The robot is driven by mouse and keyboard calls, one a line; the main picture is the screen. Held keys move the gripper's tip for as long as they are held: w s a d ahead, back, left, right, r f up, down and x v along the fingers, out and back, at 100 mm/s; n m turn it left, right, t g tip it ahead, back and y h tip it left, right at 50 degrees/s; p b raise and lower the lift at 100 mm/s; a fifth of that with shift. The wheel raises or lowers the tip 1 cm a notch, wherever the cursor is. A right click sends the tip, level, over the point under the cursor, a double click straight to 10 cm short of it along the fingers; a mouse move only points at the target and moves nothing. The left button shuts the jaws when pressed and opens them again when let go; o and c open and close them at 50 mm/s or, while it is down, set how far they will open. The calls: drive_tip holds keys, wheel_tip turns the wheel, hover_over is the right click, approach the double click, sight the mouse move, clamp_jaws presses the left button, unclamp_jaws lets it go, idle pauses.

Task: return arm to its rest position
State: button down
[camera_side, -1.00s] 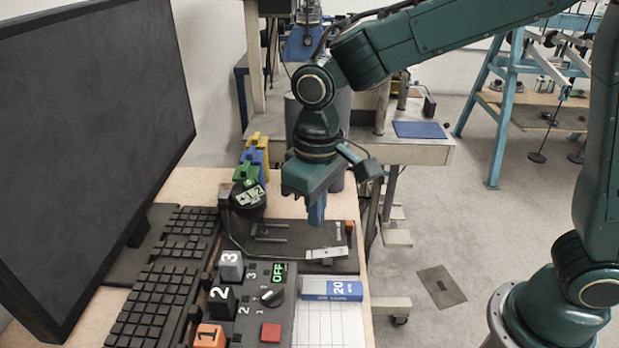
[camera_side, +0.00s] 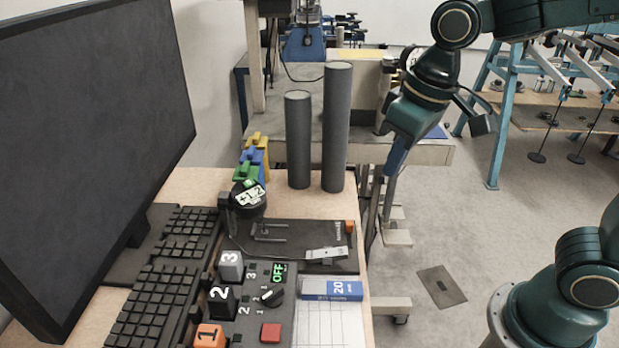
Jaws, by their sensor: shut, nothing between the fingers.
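My gripper (camera_side: 397,158) is shut and empty, with its blue fingers together and pointing down and slightly left. It hangs in the air to the right of the tall grey cylinders, beyond the right edge of the wooden desk (camera_side: 205,183). My green arm reaches in from the upper right, and its base shows at the lower right. Nothing is held, and the gripper appears apart from the things on the desk.
Two grey cylinders, one shorter (camera_side: 298,145) and one taller (camera_side: 337,130), stand at the desk's back right. A monitor (camera_side: 90,130), keyboard (camera_side: 155,300), control panel (camera_side: 262,300) reading OFF, blue-white box (camera_side: 332,290) and colored blocks (camera_side: 250,160) occupy the desk. Floor at right is open.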

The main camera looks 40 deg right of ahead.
drive_tip(key=s+d+r+m+t, duration=0.1)
drive_tip(key=s+d+t, duration=0.2)
drive_tip(key=s+d, duration=0.4)
drive_tip(key=shift+s+d+m+h, duration=0.3)
drive_tip(key=shift+s+d+h, duration=0.1)
drive_tip(key=shift+s, duration=1.5)
